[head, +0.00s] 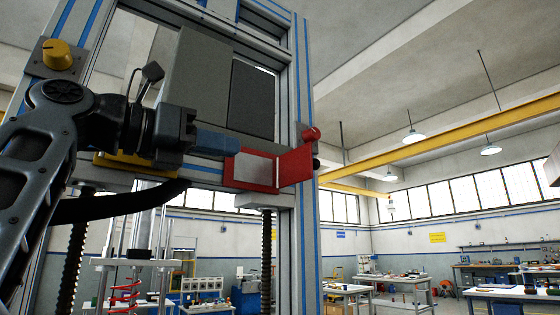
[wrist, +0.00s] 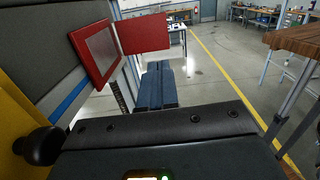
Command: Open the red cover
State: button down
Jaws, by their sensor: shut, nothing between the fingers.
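The red cover (head: 296,167) is a plain red panel standing out at an angle from the right side of a red frame with a grey inner face (head: 252,171). In the wrist view the cover (wrist: 145,33) juts out to the right of the frame (wrist: 97,52), leaving the grey face exposed. My gripper (head: 236,146) reaches in from the left, its blue fingers shut and empty by the frame's upper left. The wrist view shows the fingers (wrist: 157,72) below and right of the frame, apart from the cover in the picture. Exact depth is unclear.
A tall machine frame with blue-striped posts (head: 302,60) carries the red parts. A red knob (head: 311,134) sits just above the cover, and a yellow knob (head: 58,54) is at upper left. Open floor (wrist: 215,70) and workbenches lie beyond.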

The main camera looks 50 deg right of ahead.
jog(key=r, duration=0.1)
jog(key=p, duration=0.3)
send_near(303, 161)
jog(key=shift+t, duration=0.4)
jog(key=x, duration=0.6)
jog(key=shift+s+d+r, duration=0.15)
jog(key=shift+s+d, duration=0.15)
jog(key=shift+d, duration=0.05)
